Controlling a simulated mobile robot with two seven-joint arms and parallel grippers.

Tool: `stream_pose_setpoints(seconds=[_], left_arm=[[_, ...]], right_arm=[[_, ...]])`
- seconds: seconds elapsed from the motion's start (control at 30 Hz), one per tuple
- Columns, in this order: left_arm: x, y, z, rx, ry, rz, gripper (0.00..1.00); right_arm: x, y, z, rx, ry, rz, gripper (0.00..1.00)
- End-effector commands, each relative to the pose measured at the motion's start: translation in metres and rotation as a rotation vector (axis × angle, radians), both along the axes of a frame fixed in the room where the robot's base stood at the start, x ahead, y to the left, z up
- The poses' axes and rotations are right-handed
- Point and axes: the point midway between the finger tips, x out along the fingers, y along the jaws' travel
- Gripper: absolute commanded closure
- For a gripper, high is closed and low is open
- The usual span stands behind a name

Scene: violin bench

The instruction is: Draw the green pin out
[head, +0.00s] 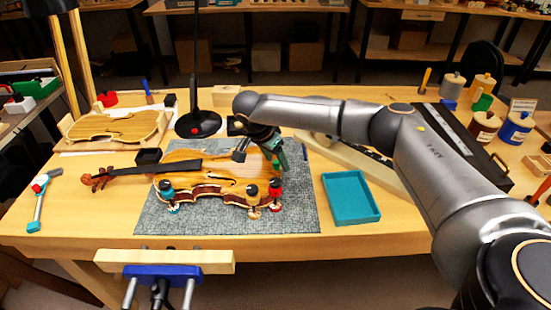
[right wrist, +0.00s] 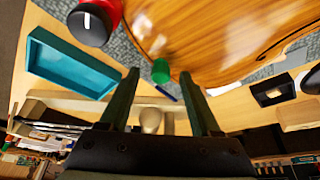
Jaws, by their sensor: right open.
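The violin (head: 222,168) lies on the grey mat (head: 300,215), its neck pointing left. The green pin (right wrist: 161,70) shows in the right wrist view as a short green cylinder at the violin's edge. It appears between my right gripper's two fingertips (right wrist: 160,78), with a gap on both sides. In the head view my right gripper (head: 278,162) is at the violin's right end, open and empty, and the pin is hard to tell from the fingers. My left gripper is not in view.
Clamps stand along the violin's near edge; the red-topped one (head: 275,190) is close to my right gripper and shows in the wrist view (right wrist: 95,20). A teal tray (head: 350,198) lies right of the mat. A lamp base (head: 198,124) stands behind the violin.

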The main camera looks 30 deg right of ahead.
Motion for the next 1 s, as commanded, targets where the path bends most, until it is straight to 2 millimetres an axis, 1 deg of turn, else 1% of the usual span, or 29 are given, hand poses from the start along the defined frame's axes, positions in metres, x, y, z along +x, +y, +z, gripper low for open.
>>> stream_pose_setpoints(seconds=[0.17,0.7,0.73,0.93,0.97,1.0], left_arm=[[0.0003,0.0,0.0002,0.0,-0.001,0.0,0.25],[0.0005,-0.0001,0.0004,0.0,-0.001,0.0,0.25],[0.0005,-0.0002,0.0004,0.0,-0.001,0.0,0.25],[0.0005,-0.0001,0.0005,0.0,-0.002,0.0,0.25],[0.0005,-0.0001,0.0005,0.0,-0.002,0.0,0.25],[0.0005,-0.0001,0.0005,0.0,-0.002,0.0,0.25]], right_arm=[[0.0,0.0002,0.0,0.0,0.0,0.001,0.37],[0.0,0.0004,0.0004,0.0,0.0,0.001,0.98],[0.0,0.0004,0.0004,0.0,0.0,0.001,1.0],[-0.0001,0.0004,0.0004,0.0,0.0,0.001,1.0],[-0.0001,0.0004,0.0004,0.0,0.0,0.001,0.75],[-0.0001,0.0004,0.0004,0.0,0.0,0.001,0.8]])
